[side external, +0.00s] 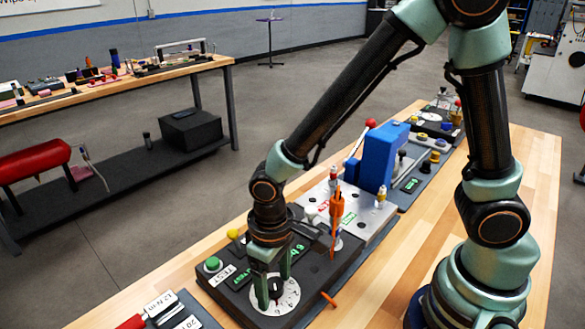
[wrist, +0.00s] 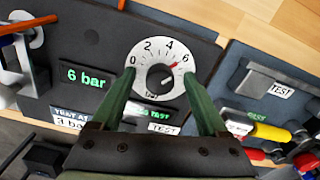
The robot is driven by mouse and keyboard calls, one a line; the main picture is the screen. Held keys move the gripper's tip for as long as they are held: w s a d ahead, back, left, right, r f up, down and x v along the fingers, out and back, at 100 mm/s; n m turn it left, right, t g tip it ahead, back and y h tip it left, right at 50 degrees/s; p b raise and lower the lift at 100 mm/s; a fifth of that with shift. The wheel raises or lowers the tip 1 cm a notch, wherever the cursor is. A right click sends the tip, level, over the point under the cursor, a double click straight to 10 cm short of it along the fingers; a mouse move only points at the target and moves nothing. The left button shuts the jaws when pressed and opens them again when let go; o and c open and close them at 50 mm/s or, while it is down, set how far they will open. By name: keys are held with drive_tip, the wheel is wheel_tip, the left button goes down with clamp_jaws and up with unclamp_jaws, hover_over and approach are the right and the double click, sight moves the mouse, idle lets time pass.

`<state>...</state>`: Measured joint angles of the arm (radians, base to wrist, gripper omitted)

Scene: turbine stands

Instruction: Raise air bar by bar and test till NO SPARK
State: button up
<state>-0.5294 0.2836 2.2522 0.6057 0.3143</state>
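A white pressure dial (wrist: 146,50) with numbers from 0 upward and a dark knob (wrist: 160,77) at its centre lies on a black panel. It also shows in the side view (side external: 291,300). A small red mark lies on the dial's 6 side. A green display (wrist: 86,75) reads 6 bar. A green button (side external: 213,263) sits beside a TEST label (side external: 225,274).
A second bench (side external: 110,88) with tools stands at the back left, across open floor.

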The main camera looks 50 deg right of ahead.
sight(274, 280)
drive_tip(key=shift+o, duration=0.8)
drive_tip(key=shift+r, duration=2.5)
drive_tip(key=shift+w+d+r, duration=0.15)
drive_tip(key=shift+d+r, duration=0.05)
drive_tip(key=shift+r, duration=0.1)
drive_tip(key=d+r+m+t, duration=0.2)
drive_tip(key=d+r+t, duration=0.3)
drive_tip(key=d+r, duration=0.8)
drive_tip(key=d, duration=0.3)
drive_tip(key=shift+r+t, duration=0.3)
drive_tip(key=shift+r, duration=0.1)
